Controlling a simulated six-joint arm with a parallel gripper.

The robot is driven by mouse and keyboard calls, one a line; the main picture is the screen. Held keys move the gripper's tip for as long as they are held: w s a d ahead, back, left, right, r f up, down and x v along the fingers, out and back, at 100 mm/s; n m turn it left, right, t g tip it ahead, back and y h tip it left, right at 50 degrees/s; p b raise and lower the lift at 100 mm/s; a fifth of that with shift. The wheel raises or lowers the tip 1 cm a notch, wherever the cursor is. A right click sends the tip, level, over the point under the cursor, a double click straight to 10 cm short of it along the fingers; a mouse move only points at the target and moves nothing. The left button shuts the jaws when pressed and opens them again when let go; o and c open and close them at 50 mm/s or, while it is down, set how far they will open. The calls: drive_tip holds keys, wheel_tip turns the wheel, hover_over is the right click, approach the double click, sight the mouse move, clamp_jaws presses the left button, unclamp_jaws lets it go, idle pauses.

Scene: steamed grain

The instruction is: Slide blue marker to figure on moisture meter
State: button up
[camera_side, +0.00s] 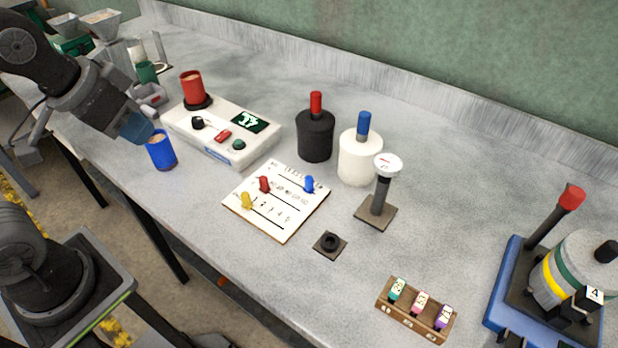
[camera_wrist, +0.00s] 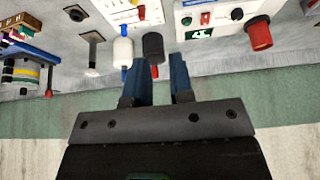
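The blue marker (camera_side: 309,183) sits at the right part of the upper line on a white slider board (camera_side: 284,232). A red marker (camera_side: 264,184) and a yellow marker (camera_side: 246,200) are on the same board. The moisture meter (camera_side: 190,140) is a white box with a dark green display (camera_side: 250,121); its bright figure appears turned and I cannot read it surely. The meter shows in the wrist view (camera_wrist: 222,10) too. My gripper (camera_side: 137,128) is at the left in the side view, away from the board. Its blue fingers (camera_wrist: 163,66) are apart with nothing between them.
A blue cup of grain (camera_side: 161,152) stands close by my gripper, and a red cup (camera_side: 193,88) is on the meter. Black (camera_side: 315,137) and white (camera_side: 358,160) bottles stand behind the board. A dial gauge stand (camera_side: 378,205) is right of it.

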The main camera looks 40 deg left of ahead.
drive_tip(key=o, duration=0.4)
drive_tip(key=w+d+r+g, duration=0.1)
drive_tip(key=w+d, duration=0.2)
drive_tip(key=w, duration=0.4)
drive_tip(key=shift+w+r+m+g, duration=0.2)
drive_tip(key=shift+w+m+g, duration=0.1)
drive_tip(key=shift+w+m, duration=0.1)
drive_tip(key=m+g, duration=0.2)
drive_tip(key=g, duration=0.2)
hover_over(309, 178)
wheel_tip(309, 178, down, 10)
wheel_tip(309, 178, down, 14)
drive_tip(key=shift+r, duration=0.2)
clamp_jaws()
